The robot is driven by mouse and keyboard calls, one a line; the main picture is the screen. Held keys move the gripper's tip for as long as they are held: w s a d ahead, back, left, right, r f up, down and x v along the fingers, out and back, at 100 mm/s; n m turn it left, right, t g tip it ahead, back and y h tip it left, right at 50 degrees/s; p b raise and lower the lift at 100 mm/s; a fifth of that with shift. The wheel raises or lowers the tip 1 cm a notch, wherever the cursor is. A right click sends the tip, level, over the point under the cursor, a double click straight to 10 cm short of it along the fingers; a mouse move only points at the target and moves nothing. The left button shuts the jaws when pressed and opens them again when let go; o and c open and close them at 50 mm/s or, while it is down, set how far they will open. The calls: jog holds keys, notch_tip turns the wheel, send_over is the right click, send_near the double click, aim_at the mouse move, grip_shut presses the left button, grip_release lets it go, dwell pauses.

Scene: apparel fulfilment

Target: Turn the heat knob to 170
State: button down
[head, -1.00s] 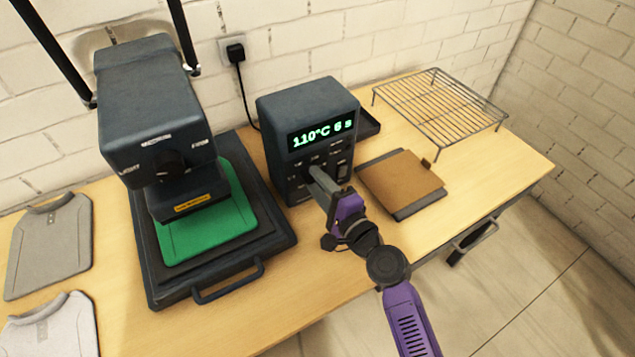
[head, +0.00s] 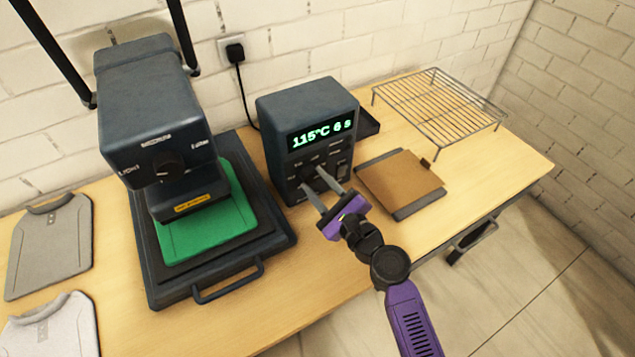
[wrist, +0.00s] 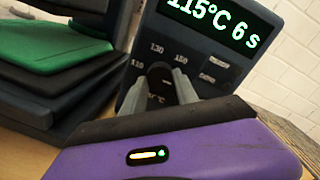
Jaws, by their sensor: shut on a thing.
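The heat knob (wrist: 161,78) is a dark round dial low on the front of the dark control box (head: 300,93). Marks 110, 130 and 150 show around it in the wrist view. The green display (head: 322,134) reads 115°C 6 s. My gripper (head: 318,187) reaches the knob from the front, its two grey fingers on either side of it and shut on it. The fingers and purple gripper body hide part of the knob and its lower marks in the wrist view.
A heat press (head: 155,110) with a green garment on its bed stands left of the box. A brown board (head: 402,180) and a wire rack (head: 440,105) are to the right. Grey and white garments lie at far left. The table's front edge is clear.

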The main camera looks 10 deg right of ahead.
jog(key=shift+f+m, duration=0.15)
jog(key=shift+m, duration=0.15)
jog(key=c, duration=0.9)
grip_release()
jog(key=b+v, duration=0.1)
jog(key=v, duration=0.6)
jog(key=shift+s+d, duration=0.15)
jog(key=shift+s, duration=0.2)
